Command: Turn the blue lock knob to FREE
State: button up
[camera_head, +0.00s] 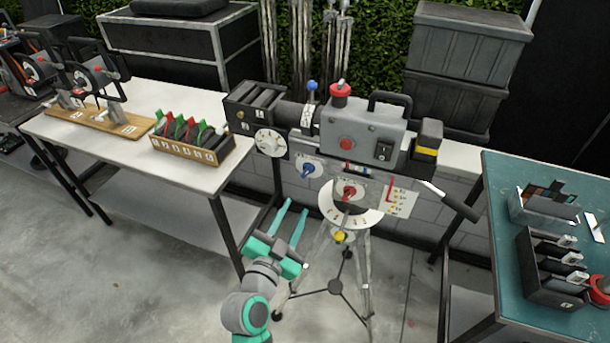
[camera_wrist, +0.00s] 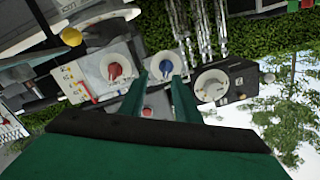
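The blue lock knob (camera_head: 308,170) sits on a pale round dial on the front of the camera rig (camera_head: 350,127). In the wrist view the blue knob (camera_wrist: 165,68) appears just beyond my fingertips, roughly between them. My gripper (camera_head: 294,206) is open and empty, with its two long teal fingers parallel and apart. In the head view it is below and slightly left of the knob, and looks clear of it. My open gripper (camera_wrist: 160,80) also fills the lower wrist view. Labels around the blue knob are too small to read.
A red knob (camera_head: 349,193) sits on a dial right of and below the blue one, with a yellow knob (camera_head: 340,237) under it. A white dial (camera_head: 269,142) is at the left. Tripod legs (camera_head: 366,270) stand below; a white table (camera_head: 185,178) is at left.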

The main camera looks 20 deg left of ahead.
aim_at(307, 173)
jog(key=shift+m+h, duration=0.3)
jog(key=shift+m, duration=0.2)
jog(key=w, duration=0.4)
jog(key=w+r, duration=0.1)
jog(key=w, duration=0.2)
jog(key=w+r, duration=0.1)
jog(key=w, duration=0.3)
jog(key=shift+w+a+r, duration=0.2)
jog(key=shift+w+a, duration=0.1)
jog(key=c, duration=0.7)
